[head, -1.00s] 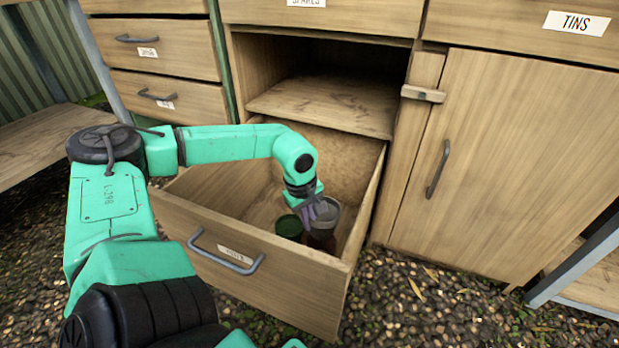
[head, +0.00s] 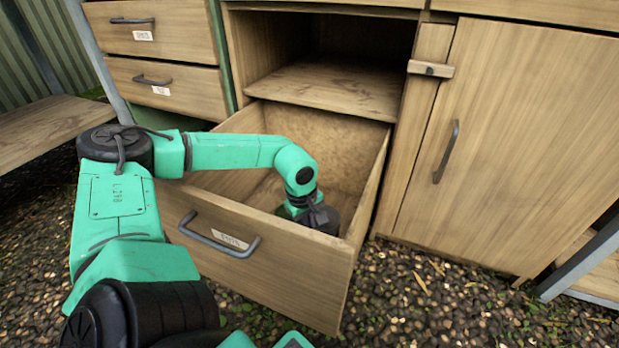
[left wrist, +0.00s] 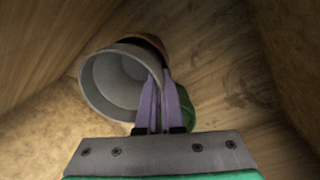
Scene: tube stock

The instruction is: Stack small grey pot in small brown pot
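The small grey pot (left wrist: 108,88) shows in the left wrist view, its open mouth turned toward the camera. My left gripper (left wrist: 160,80) has its two purple fingers close together across the pot's rim wall and holds it. The small brown pot (left wrist: 150,43) shows only as a brown edge directly behind the grey pot. I cannot tell how far the grey pot sits inside it. In the head view my left gripper reaches low into the open drawer (head: 265,262), and the drawer front hides the fingertips and most of the pots. My right gripper is not in view.
A green pot (left wrist: 187,108) stands close beside the fingers, partly hidden. The drawer walls surround the gripper, with the right wall (head: 368,185) near. A shelf (head: 325,92) is above the drawer's back. A closed cupboard door (head: 500,150) stands at right.

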